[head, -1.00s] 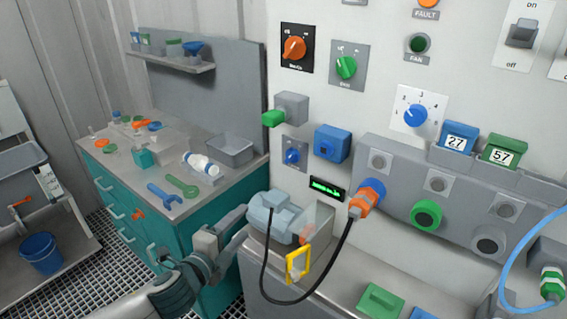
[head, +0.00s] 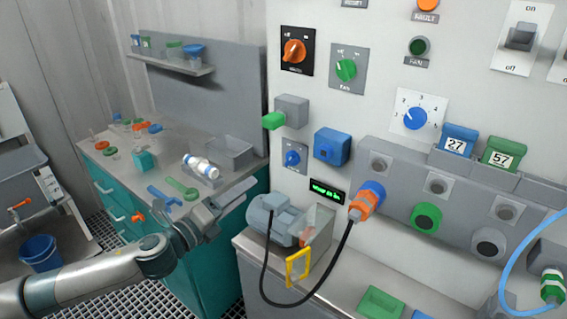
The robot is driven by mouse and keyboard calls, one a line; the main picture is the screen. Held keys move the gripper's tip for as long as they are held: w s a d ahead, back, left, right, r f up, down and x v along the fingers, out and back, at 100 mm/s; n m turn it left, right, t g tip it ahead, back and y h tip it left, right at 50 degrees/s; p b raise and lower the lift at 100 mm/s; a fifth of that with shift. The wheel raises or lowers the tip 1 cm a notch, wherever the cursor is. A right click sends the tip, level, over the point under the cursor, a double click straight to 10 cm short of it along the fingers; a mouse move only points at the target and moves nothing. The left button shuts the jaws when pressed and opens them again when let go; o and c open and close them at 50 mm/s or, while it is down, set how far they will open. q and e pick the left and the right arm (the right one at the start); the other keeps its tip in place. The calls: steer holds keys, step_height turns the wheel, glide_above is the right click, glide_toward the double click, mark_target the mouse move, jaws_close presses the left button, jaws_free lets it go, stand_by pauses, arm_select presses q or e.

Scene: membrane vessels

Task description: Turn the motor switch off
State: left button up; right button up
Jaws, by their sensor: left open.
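The motor switch is most likely the orange rotary knob (head: 294,51) on a black plate, high on the left side of the white panel. The small label under it is too blurred to read surely, and I cannot tell its exact setting. My left gripper (head: 238,194) is open and empty. It is in front of the teal bench, well below and to the left of the knob, touching no switch. A grey-blue motor (head: 276,218) with a black cable stands on the ledge just right of the gripper. My right gripper is not in view.
A green rotary switch (head: 346,70) sits right of the orange knob. A grey box with a green end (head: 274,120) and a blue box (head: 332,146) stick out below. The teal bench (head: 235,225) carries several tools. An orange plug (head: 367,198) juts from the panel.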

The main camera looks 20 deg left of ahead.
arm_select(q)
steer(key=p, duration=0.2)
glide_toward(291, 159)
steer(key=a+p+x, duration=0.1)
steer(key=p+x, duration=0.2)
steer(key=x, duration=0.5)
steer(key=shift+w+f, duration=0.45)
steer(key=shift+f, duration=0.05)
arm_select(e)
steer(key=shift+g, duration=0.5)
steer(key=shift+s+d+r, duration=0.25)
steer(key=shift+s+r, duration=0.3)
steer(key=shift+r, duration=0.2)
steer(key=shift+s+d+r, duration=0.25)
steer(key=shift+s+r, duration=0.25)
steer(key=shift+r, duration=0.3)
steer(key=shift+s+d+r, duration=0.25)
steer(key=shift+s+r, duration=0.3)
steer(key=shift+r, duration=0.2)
arm_select(q)
steer(key=shift+a, duration=0.1)
steer(key=c, duration=1.1)
steer(key=shift+o, duration=0.2)
